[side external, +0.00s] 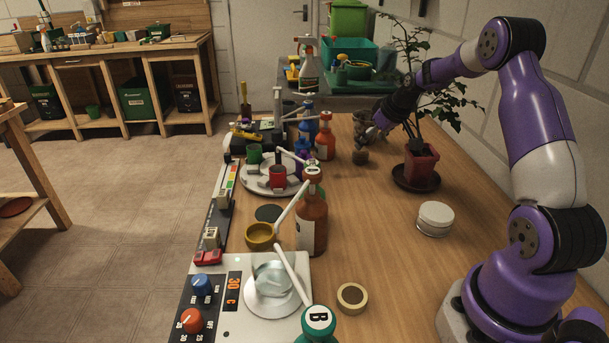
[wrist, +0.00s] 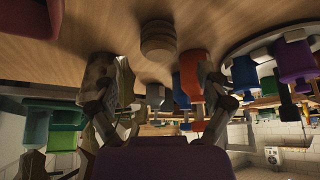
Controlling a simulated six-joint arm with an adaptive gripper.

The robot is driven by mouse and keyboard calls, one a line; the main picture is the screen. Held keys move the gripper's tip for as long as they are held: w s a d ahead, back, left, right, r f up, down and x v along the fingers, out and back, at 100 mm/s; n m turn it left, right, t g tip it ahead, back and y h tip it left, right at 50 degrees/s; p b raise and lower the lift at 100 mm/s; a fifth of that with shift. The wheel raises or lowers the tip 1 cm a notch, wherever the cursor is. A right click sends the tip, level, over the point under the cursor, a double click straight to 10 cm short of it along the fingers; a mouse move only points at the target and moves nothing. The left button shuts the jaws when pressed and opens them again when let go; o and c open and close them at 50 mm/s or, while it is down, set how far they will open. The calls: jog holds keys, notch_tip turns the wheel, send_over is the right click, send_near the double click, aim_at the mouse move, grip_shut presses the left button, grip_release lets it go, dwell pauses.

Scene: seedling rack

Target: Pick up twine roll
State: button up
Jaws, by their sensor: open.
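The twine roll appears to be the small brown, ribbed round object (wrist: 158,40) at the top middle of the wrist view. It stands on the wooden table, which fills the top of that picture. It seems to match a small brown object (side external: 360,158) in the side view. My gripper (wrist: 158,100) is open and empty, its fingers spread left and right, with the roll between them in the picture but beyond the tips. In the side view my gripper (side external: 377,126) is low over the far part of the table, beside the roll; its fingertips are hard to make out.
A mottled cylinder (wrist: 100,74) is close to one finger. An orange bottle (wrist: 192,72) is near the other; it also shows in the side view (side external: 325,142). A potted plant (side external: 422,166) stands right of my gripper. Nearer are a white tin (side external: 435,218) and clear table.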

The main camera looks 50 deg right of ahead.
aim_at(363, 149)
jog(key=x, duration=0.4)
jog(key=shift+w+d+f, duration=0.1)
jog(key=shift+w+f, duration=0.2)
jog(key=c, duration=1.2)
jog(key=shift+c, duration=0.2)
jog(key=shift+r, duration=0.1)
